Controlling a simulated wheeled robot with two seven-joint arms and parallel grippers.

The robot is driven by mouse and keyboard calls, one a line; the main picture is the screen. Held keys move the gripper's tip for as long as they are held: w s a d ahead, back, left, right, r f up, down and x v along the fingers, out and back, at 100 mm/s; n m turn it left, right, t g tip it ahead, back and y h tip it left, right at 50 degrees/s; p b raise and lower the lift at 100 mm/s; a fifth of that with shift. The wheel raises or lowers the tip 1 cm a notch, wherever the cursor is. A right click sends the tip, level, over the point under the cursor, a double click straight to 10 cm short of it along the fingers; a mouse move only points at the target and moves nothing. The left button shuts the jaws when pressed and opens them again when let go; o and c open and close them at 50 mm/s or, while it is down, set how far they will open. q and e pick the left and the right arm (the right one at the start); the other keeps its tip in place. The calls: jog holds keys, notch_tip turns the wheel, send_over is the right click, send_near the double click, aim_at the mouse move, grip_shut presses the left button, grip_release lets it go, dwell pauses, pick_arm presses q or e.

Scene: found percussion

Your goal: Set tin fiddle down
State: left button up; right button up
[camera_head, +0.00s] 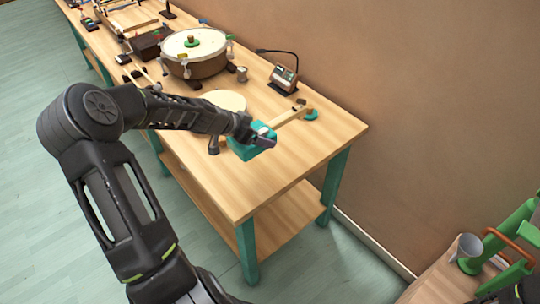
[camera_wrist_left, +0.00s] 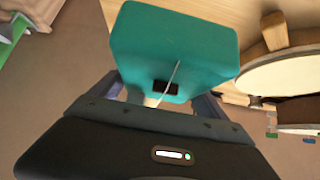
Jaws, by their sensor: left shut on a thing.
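The tin fiddle has a teal tin body (camera_head: 250,148) and a long wooden neck (camera_head: 288,117) that runs toward the back of the workbench. A green piece sits at the neck's far end. My left gripper (camera_head: 262,138) is shut on the fiddle near its teal body, at the bench's near right part. In the left wrist view the teal body (camera_wrist_left: 175,50) fills the space just ahead of the gripper (camera_wrist_left: 160,95), with a dark slot and a thin string on it. The fingertips are partly hidden. I cannot tell whether the fiddle touches the bench top.
The wooden workbench (camera_head: 310,150) has bare top to the right of the fiddle. A pale round drum (camera_head: 225,100) stands close behind the gripper, and a larger drum (camera_head: 194,45) stands farther back. A small device with a bent lamp (camera_head: 283,79) is near the wall.

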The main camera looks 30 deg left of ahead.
pick_arm(q)
jog(key=shift+f+p, duration=0.6)
jog(key=shift+f, duration=2.25)
notch_tip(320, 180, down, 4)
jog(key=shift+r+p, duration=0.1)
jog(key=shift+p, duration=0.4)
jog(key=shift+f, duration=0.2)
jog(key=shift+f+b, duration=0.2)
jog(key=shift+b, duration=0.1)
jog(key=o, duration=1.5)
jog(key=shift+o, duration=0.2)
jog(key=shift+r, duration=0.1)
